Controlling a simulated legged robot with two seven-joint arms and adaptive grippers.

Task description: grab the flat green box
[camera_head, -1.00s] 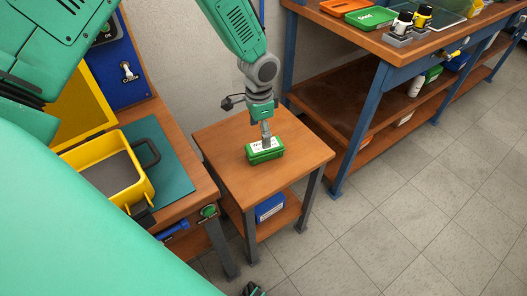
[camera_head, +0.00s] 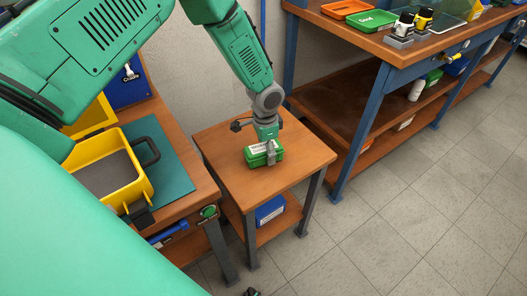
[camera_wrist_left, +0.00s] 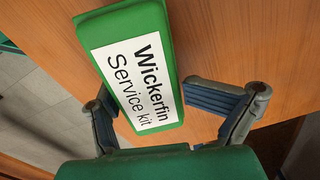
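The flat green box (camera_head: 257,158) lies on the small wooden table. In the left wrist view the box (camera_wrist_left: 172,40) has a white label reading "Wickerfin Service kit". My left gripper (camera_head: 269,154) is down at the box from above. In the left wrist view my left gripper (camera_wrist_left: 148,98) is open, with one finger on each side of the box's near part. A gap shows between the right-hand finger and the box. The left-hand finger is close to the box edge; I cannot tell if it touches. A small dark part at the bottom edge, perhaps my right gripper (camera_head: 252,292), barely shows.
The small table (camera_head: 305,150) has bare room around the box. A blue box (camera_head: 270,210) sits on its lower shelf. A workbench with a yellow bin (camera_head: 142,172) stands at left. A taller blue-legged bench (camera_head: 375,52) stands at the back right.

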